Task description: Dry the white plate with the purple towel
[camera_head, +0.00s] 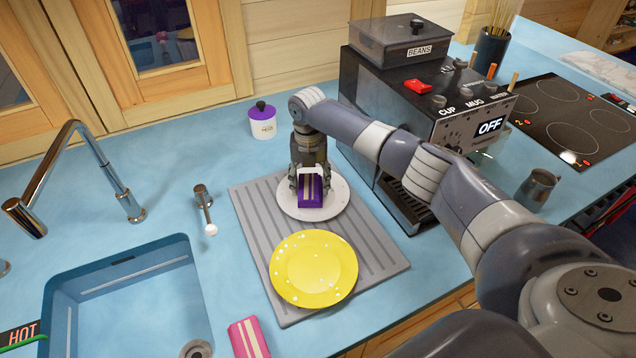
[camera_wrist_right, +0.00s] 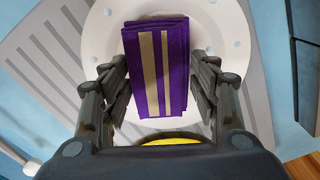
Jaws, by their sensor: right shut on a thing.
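The white plate (camera_head: 333,206) lies on the grey drainboard, with my right gripper (camera_head: 311,190) above it. The folded purple towel (camera_head: 311,196), with pale stripes, is held between that gripper's fingers over the plate. In the right wrist view the towel (camera_wrist_right: 157,68) sits between the two fingers of my right gripper (camera_wrist_right: 158,88), which is shut on it. The white plate (camera_wrist_right: 98,37) is beneath it there, with pale blue spots on its surface. Whether the towel touches the plate is hard to tell. My left gripper is not in view.
A yellow plate (camera_head: 313,268) with pale spots lies in front on the ribbed drainboard (camera_head: 252,207). A pink towel (camera_head: 249,338) lies at the counter's front. The sink (camera_head: 62,300) and tap (camera_head: 128,203) are left. The coffee machine (camera_head: 362,108) stands to the right, a purple-lidded jar (camera_head: 262,124) behind.

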